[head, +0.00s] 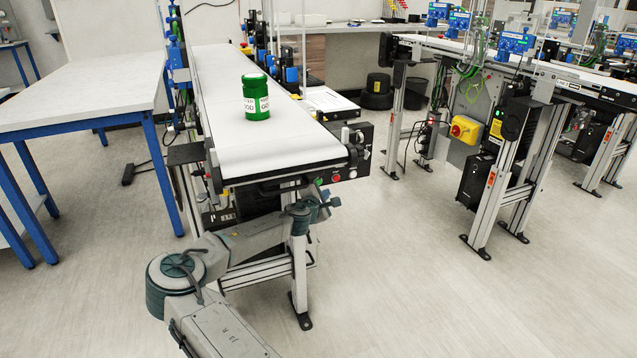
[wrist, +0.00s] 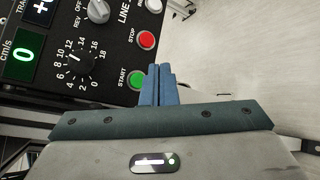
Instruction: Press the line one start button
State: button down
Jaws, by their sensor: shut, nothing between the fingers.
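The green START button (wrist: 136,79) sits on a black control panel (wrist: 100,50) marked LINE in the wrist view; the line's number is cut off. The green button also shows small on the conveyor's end in the head view (head: 318,182). The red STOP button (wrist: 147,40) is beyond it. My gripper (wrist: 164,72) is shut and empty, its blue fingertips just right of the green button in the wrist view. I cannot tell whether they touch the panel. In the head view my gripper (head: 327,198) is just below the panel at the conveyor's near end.
A white belt conveyor (head: 230,130) carries a green container (head: 256,96). A speed dial (wrist: 79,74) and other knobs share the panel. A white table (head: 80,95) stands at left, another conveyor (head: 520,65) at right. The floor in front is clear.

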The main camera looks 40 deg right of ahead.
jog(key=shift+w+d, duration=0.2)
jog(key=shift+w, duration=0.7)
jog(key=shift+w+d, duration=0.2)
jog(key=shift+w, duration=0.7)
jog(key=shift+w+b, duration=0.1)
jog(key=shift+b, duration=0.2)
dwell(0.4)
jog(key=shift+w+d, duration=0.1)
jog(key=shift+w, duration=0.15)
